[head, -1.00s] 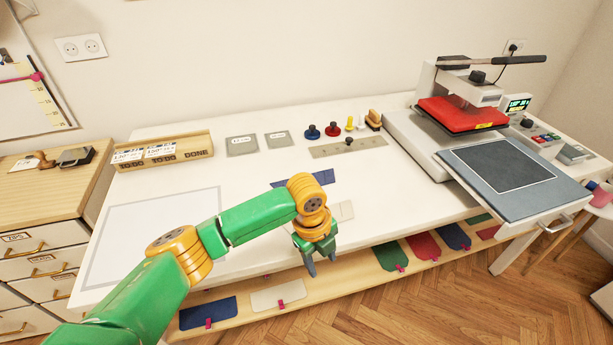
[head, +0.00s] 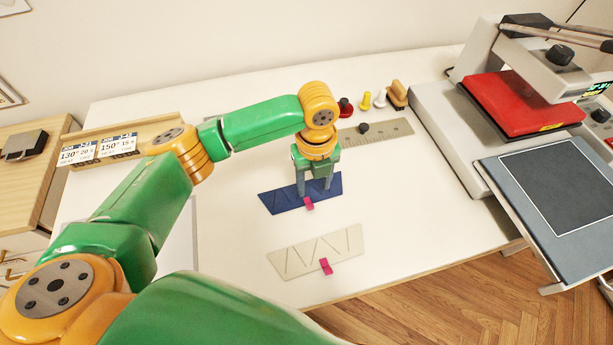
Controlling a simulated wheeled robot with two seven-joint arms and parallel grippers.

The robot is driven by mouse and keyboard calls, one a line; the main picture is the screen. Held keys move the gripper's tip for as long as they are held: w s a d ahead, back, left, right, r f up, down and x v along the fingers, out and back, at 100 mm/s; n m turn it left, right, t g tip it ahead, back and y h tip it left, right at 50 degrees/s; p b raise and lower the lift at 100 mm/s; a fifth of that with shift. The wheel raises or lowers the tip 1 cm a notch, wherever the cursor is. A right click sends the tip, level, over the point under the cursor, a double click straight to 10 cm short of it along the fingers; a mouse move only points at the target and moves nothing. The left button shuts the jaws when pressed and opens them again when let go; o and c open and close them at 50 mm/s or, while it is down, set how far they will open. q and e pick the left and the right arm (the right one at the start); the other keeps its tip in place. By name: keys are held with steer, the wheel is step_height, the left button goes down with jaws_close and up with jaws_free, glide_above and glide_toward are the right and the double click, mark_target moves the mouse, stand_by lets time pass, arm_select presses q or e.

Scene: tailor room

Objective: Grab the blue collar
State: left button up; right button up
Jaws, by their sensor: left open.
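The blue collar (head: 276,201) is a flat dark blue strip with a zigzag pattern and a pink tab (head: 309,203) on its front edge. It lies on the white table (head: 400,215). My left gripper (head: 314,189) points down over the collar's middle, its fingers open and apart. The fingertips are at the collar or just above it; I cannot tell whether they touch it. My left arm reaches in from the lower left. My right gripper is out of view.
A cream collar (head: 315,252) with a pink tab lies in front of the blue one. A metal ruler (head: 390,131) and small knobbed tools lie behind. A heat press with a red plate (head: 522,100) stands right. A card holder (head: 110,148) stands at the back left.

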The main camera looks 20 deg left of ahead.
mark_target(309, 202)
arm_select(q)
steer(key=shift+s+a+f+p, duration=0.25)
steer(key=shift+s+f+p, duration=0.5)
steer(key=shift+s+f, duration=0.3)
step_height(309, 202, down, 3)
steer(key=shift+w+r, duration=0.1)
steer(key=shift+r, duration=0.05)
steer(key=shift+w+a+f, duration=0.1)
steer(key=shift+w+f, duration=0.15)
steer(key=shift+w, duration=0.1)
steer(key=shift+c, duration=1.3)
steer(key=shift+s+r, duration=0.15)
steer(key=shift+s, duration=0.05)
jaws_close()
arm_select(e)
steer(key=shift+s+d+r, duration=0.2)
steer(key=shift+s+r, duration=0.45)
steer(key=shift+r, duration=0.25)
arm_select(q)
steer(key=shift+w, duration=0.15)
